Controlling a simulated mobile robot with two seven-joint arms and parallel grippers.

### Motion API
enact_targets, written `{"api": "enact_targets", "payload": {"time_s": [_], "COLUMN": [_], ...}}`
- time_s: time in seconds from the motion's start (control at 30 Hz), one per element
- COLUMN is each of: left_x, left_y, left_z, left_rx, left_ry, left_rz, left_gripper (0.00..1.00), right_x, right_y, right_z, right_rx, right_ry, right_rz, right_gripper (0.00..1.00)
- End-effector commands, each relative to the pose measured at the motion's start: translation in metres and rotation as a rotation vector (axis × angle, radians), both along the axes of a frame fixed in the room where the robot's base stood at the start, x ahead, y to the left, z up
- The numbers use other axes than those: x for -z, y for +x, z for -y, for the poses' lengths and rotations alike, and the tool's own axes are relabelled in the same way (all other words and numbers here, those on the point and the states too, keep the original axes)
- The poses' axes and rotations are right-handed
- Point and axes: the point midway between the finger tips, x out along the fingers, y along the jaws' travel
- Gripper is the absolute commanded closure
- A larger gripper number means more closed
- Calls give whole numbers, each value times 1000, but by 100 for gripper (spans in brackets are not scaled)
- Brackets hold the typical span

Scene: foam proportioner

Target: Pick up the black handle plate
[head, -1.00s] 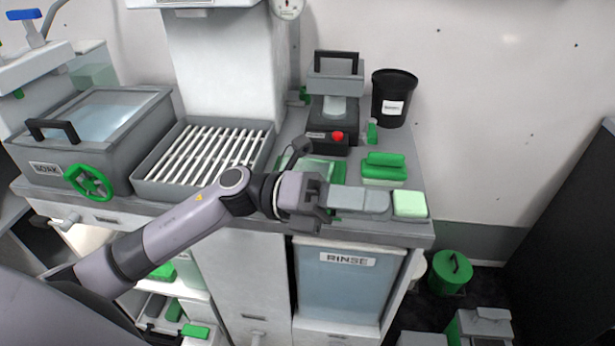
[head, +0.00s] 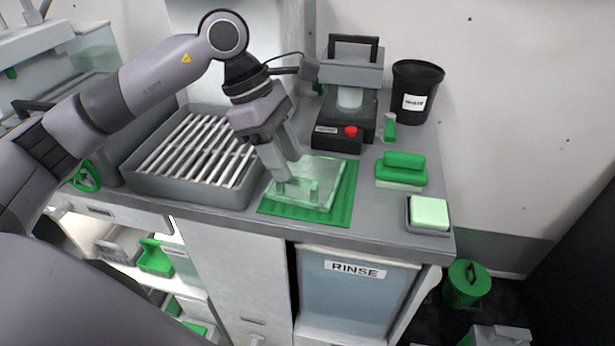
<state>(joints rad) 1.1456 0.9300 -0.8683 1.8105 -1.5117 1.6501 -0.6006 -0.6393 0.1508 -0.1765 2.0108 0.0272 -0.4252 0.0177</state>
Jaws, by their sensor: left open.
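My left gripper (head: 290,172) is open, pointing down over a clear, green-tinted plate (head: 325,172) on a green ribbed mat (head: 346,205). A small upright green-tinted piece (head: 313,190) stands on the plate near the fingertips; I cannot tell whether the fingers touch it. No handle on this plate looks black. A black handle (head: 353,40) tops the grey block (head: 352,70) of the red-button device at the back. Another black handle (head: 32,106) shows at far left, partly behind my arm. My right gripper is not in view.
A slatted grey tray (head: 190,190) stands left of the mat. To the right are green pads (head: 402,165), a pale green block in a grey holder (head: 429,213) and a black bucket (head: 415,92). The RINSE bin (head: 355,300) is below the counter edge.

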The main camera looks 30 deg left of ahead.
Motion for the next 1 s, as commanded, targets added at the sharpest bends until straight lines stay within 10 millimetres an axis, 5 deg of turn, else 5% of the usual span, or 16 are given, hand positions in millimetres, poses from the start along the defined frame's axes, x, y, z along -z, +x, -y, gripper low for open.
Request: {"api": "enact_targets", "payload": {"time_s": [0.3,0.57,0.6,0.73,1.0], "left_x": [39,44,43,43,42], "left_y": [1,2,2,2,2], "left_z": [20,21,21,21,21], "left_rx": [1,0,0,0,0], "left_ry": [-3,-4,-4,-4,-6], "left_rz": [-2,1,1,0,3], "left_gripper": [57,57,61,100,100], "right_x": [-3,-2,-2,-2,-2], "right_y": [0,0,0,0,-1], "right_z": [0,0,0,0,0], "right_rx": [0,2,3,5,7], "right_ry": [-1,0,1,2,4], "right_rz": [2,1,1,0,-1], "right_gripper": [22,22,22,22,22]}}
